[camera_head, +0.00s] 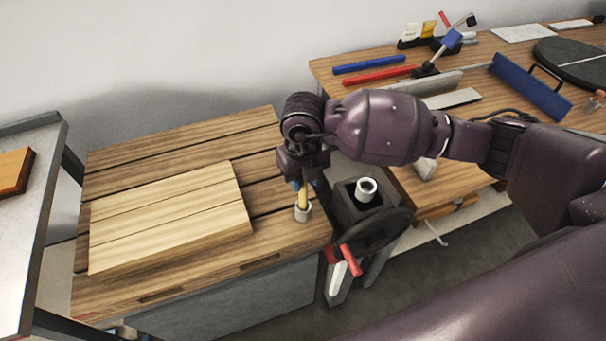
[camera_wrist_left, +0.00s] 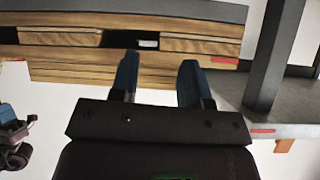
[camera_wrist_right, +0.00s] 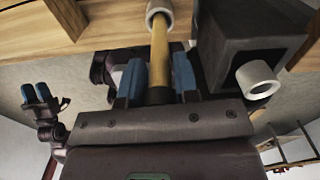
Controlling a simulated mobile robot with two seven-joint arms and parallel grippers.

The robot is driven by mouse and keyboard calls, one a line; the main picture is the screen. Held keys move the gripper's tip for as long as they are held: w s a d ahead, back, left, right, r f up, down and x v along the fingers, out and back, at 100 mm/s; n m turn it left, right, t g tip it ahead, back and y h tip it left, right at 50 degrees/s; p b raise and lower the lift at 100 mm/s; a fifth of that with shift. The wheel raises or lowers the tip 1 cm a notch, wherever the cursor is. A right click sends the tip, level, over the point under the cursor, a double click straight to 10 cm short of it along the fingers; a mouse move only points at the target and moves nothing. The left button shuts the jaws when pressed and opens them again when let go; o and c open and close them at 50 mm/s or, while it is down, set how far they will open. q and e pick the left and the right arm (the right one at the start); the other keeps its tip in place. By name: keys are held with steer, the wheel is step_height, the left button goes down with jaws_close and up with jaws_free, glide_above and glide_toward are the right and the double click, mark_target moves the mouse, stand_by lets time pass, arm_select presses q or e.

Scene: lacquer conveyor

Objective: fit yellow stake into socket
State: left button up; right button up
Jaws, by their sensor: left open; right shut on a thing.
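The yellow stake (camera_head: 302,196) is held upright by my right gripper (camera_head: 307,184), which is shut on it. The stake also shows between the blue fingers in the right wrist view (camera_wrist_right: 160,55), with a dark lower section near the palm. Its far end meets a pale ring-shaped socket (camera_head: 303,212) at the bench's right edge and appears to be inside the ring; the depth is hidden. A second pale ring (camera_head: 366,188) sits on a dark box beside the bench. My left gripper (camera_wrist_left: 157,82) is open and empty, away from the stake.
A pale wooden board (camera_head: 170,218) lies on the slatted bench (camera_head: 110,165). The dark box (camera_head: 350,210), with a black wheel and red handles, stands close right of the socket. A tool-covered table (camera_head: 480,55) is behind right; a metal table (camera_head: 45,215) is left.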

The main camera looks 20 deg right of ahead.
arm_select(q)
steer(key=shift+s+f, duration=0.25)
steer(key=shift+f, duration=0.1)
arm_select(e)
steer(key=shift+f, duration=0.45)
arm_select(q)
steer(key=shift+s+f, duration=0.25)
arm_select(e)
steer(key=shift+f, duration=0.25)
steer(key=o, duration=1)
steer(key=shift+o, duration=0.2)
arm_select(q)
steer(key=shift+w+r, duration=0.1)
steer(key=shift+w, duration=0.1)
arm_select(e)
step_height(320, 180, up, 4)
steer(key=shift+w+r, duration=0.1)
steer(key=shift+r, duration=0.05)
step_height(320, 180, up, 5)
steer(key=shift+r+p, duration=0.15)
steer(key=shift+p, duration=0.25)
arm_select(q)
steer(key=shift+r, duration=0.8)
arm_select(e)
steer(key=shift+r, duration=0.65)
